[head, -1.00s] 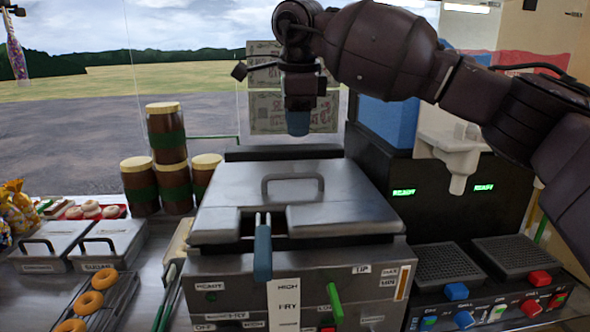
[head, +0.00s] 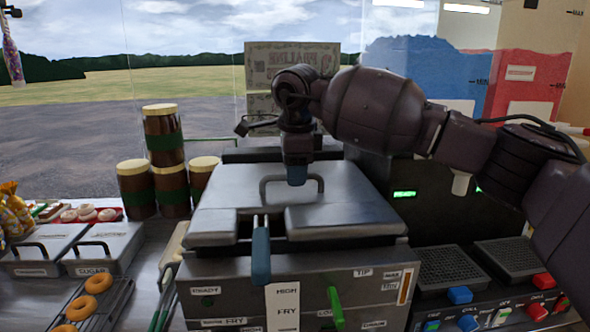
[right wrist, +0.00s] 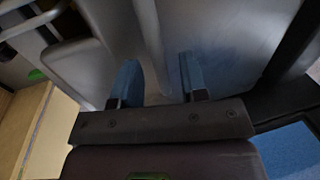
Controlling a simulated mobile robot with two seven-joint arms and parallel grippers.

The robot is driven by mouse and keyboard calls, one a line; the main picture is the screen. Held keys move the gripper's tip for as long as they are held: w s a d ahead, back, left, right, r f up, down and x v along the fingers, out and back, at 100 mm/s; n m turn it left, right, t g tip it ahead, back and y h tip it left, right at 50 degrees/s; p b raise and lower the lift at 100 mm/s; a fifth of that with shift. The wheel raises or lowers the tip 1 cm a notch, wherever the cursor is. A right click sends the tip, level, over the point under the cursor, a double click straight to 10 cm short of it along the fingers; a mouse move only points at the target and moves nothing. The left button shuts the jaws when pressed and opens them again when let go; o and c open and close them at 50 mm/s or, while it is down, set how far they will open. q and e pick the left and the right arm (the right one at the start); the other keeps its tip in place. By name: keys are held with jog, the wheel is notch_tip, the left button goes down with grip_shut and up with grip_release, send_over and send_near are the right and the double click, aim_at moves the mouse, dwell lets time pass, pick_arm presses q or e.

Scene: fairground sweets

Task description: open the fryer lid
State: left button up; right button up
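The fryer lid (head: 240,180) is a grey metal cover lying flat and shut on the fryer (head: 230,270). Its dark arched handle (head: 264,187) stands near the middle of the lid. My right gripper (head: 297,178) points down, with its blue fingertips at the handle in the head view. In the right wrist view, the two blue fingers (right wrist: 159,82) are apart, with grey metal visible between them. I cannot tell whether the handle lies between the fingers or whether they touch it. A blue basket handle (head: 261,255) sticks out through the lid's front notch. My left gripper is out of view.
Brown jars (head: 165,140) are stacked left of the fryer. Lidded metal bins (head: 105,248) and a rack of doughnuts (head: 97,283) are further left. A green lever (head: 335,305) juts from the fryer front. A dark machine with mesh trays (head: 450,267) stands to the right.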

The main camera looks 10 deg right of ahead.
grip_shut()
jog(key=shift+r, duration=0.1)
